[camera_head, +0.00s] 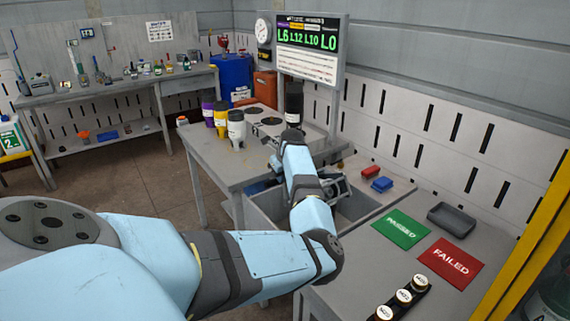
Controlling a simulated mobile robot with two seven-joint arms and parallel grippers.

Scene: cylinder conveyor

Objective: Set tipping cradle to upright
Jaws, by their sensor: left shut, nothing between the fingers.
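A grey metal frame (338,187), which looks like the tipping cradle, shows at the edge of the grey bin in the middle. My left arm hides much of it, so I cannot tell whether it is upright or tipped. My left arm reaches from the lower left up to the workbench. Its gripper (273,160) is shut and empty, beside the cradle and largely hidden behind my own wrist. I cannot tell whether it touches the cradle. My right gripper is not in view.
Purple, yellow and white-grey cylinders (236,128) stand on the workbench (221,160). A black cylinder (294,103) stands before the display board (308,60). A green mat (401,229), a red FAILED mat (450,261) and a dark tray (451,219) lie at right.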

